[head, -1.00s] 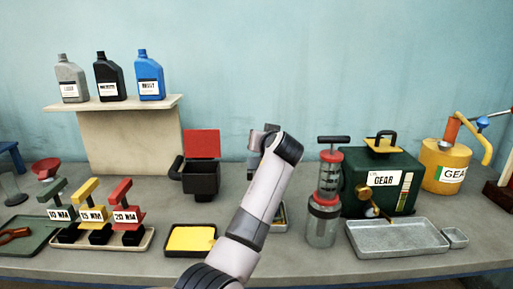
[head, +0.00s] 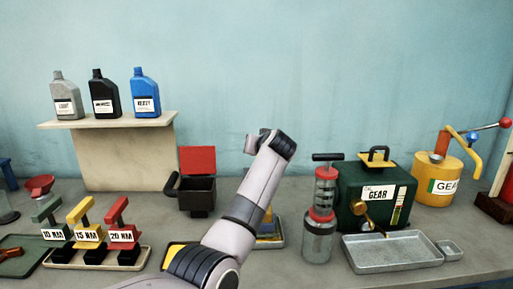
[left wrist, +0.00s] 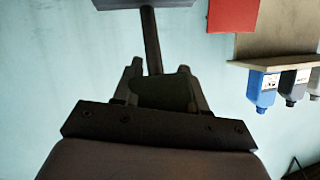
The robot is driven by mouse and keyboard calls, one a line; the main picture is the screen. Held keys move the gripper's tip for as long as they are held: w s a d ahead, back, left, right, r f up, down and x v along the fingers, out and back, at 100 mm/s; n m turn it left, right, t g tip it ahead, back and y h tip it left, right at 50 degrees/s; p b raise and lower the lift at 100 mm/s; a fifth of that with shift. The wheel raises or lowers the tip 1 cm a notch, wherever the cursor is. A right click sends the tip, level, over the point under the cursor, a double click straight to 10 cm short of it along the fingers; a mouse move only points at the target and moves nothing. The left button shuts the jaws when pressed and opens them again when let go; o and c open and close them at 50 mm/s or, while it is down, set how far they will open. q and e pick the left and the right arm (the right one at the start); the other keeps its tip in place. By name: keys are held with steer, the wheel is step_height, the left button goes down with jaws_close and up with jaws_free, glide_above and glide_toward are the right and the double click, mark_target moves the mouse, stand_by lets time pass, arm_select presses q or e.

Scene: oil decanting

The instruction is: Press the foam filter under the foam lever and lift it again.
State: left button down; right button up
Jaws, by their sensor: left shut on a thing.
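My left gripper (left wrist: 162,84) shows in the left wrist view, shut on a dark handle-like block (left wrist: 166,93). A dark rod (left wrist: 151,42) runs from there to a flat grey plate (left wrist: 143,3) at the picture's top edge. I cannot tell whether this is the foam lever. In the head view my left arm rises in the middle and hides this gripper. Another tray (head: 277,240), with yellow and blue parts, is half hidden behind the arm. My right gripper is not in view.
A black box (head: 197,195) with a raised red lid stands left of my arm. A red-capped clear pump bottle (head: 319,235), a green GEAR tank (head: 365,215) and a grey tray (head: 390,252) stand to the right. Three torque-labelled tools (head: 88,235) stand left.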

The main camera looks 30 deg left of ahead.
arm_select(q)
steer(key=shift+w+a+f+g+h+p, duration=0.25)
steer(key=shift+w+a+g+h+p, duration=0.2)
steer(key=shift+w, duration=0.2)
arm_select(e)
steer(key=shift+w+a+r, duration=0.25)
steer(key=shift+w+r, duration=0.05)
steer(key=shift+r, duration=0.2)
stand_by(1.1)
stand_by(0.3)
arm_select(q)
steer(key=c, duration=1)
jaws_free()
steer(key=shift+c, duration=0.2)
steer(key=o, duration=0.4)
steer(key=shift+w, duration=0.15)
steer(key=shift+r, duration=0.3)
steer(key=b+v, duration=0.1)
steer(key=v, duration=0.6)
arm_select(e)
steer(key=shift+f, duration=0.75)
arm_select(q)
steer(key=shift+d+f, duration=0.1)
steer(key=shift+f, duration=0.05)
